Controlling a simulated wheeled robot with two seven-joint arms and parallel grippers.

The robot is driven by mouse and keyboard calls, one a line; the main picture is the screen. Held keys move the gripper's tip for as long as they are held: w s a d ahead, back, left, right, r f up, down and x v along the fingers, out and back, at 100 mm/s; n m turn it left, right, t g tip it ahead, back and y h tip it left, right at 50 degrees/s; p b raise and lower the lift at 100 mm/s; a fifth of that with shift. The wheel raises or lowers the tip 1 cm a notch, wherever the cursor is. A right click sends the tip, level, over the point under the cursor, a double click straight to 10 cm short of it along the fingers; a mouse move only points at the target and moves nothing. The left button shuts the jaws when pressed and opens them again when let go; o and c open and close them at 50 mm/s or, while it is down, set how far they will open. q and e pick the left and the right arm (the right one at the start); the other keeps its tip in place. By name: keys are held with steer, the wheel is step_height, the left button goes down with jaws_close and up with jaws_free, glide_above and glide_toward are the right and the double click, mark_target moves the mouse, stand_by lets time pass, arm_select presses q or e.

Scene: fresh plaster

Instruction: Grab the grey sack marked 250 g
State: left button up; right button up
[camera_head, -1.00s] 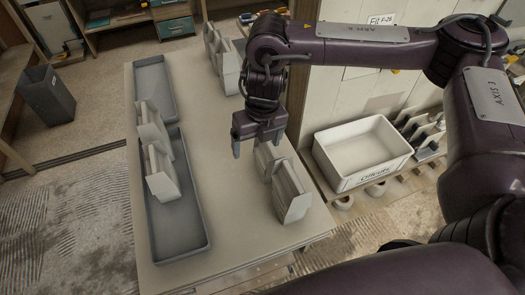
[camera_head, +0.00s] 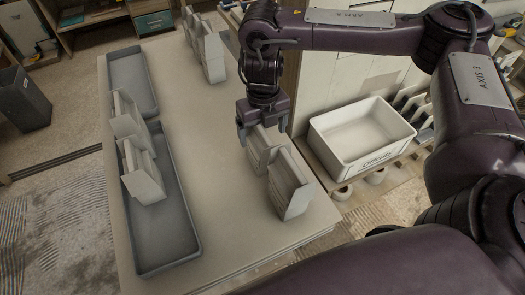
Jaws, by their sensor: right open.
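Several grey-white sacks stand upright on the table (camera_head: 220,215); no 250 g marking is readable on any of them. One sack (camera_head: 290,184) stands near the table's right edge, with another sack (camera_head: 260,152) just behind it. My right gripper (camera_head: 262,140) points down with its fingers apart, at or just above the rear sack of this pair. I cannot tell whether it touches that sack. Further sacks (camera_head: 207,50) stand at the table's far end. My left gripper is out of view.
A second grey tray (camera_head: 131,78) lies behind the long grey tray (camera_head: 165,235) on the table's left. A white crate (camera_head: 360,138) stands on a low shelf to the right. The table's middle is clear. A dark bin (camera_head: 24,98) stands on the floor at left.

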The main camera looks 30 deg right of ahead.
mark_target(263, 148)
step_height(263, 148, down, 4)
steer(key=shift+f+b, duration=0.1)
steer(key=shift+b, duration=0.2)
steer(key=shift+c, duration=0.4)
steer(key=c, duration=1.1)
steer(key=shift+c, duration=0.2)
